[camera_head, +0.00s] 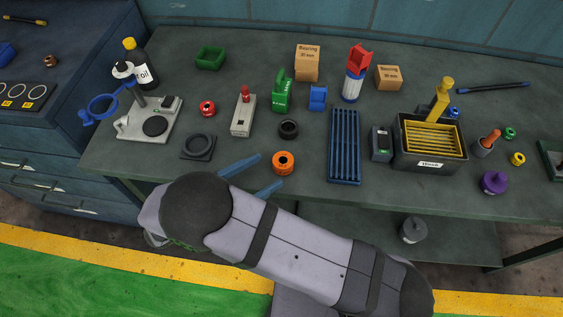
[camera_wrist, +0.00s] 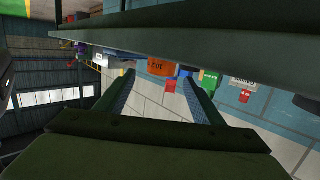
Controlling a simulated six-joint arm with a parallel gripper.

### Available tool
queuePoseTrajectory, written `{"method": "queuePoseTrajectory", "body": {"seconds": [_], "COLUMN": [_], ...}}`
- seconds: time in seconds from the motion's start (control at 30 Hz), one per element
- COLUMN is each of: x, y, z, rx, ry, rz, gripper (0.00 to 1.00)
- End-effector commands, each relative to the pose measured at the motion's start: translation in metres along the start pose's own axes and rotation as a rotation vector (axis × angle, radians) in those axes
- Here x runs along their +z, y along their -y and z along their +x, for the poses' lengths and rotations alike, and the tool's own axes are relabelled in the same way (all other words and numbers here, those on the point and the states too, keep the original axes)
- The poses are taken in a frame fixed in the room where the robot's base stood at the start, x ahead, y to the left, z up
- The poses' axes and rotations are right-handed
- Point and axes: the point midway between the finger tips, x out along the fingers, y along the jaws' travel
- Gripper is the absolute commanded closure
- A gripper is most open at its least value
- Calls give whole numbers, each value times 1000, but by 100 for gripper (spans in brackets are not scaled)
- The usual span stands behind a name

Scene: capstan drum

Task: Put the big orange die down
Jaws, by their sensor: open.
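The big orange die (camera_head: 284,163) is a short orange ring-like cylinder with a dark hole in its top. It stands upright on the dark workbench near the front edge. It also shows in the wrist view as an orange block with dark markings (camera_wrist: 160,68). My gripper (camera_head: 271,170) is open with its two blue fingers spread at the front edge of the bench. The die lies just beyond the fingertips, in line with the gap. In the wrist view the die shows between the fingertips (camera_wrist: 158,77). No finger visibly touches it.
A black ring (camera_head: 288,128) stands behind the die. A dark square plate with a ring (camera_head: 198,146) lies to its left and a blue slotted rack (camera_head: 344,148) to its right. The bench (camera_head: 240,150) is bare close around the die.

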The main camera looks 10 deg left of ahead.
Motion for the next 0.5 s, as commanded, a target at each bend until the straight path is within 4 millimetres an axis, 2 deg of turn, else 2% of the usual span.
{"method": "queuePoseTrajectory", "body": {"seconds": [0.17, 0.37, 0.5], "x": [-32, -91, -118], "y": [0, 0, 40], "z": [-5, -14, 17], "rx": [-1, -1, -108], "ry": [3, 5, -72], "rz": [5, 8, 79], "gripper": [38, 38, 38]}}
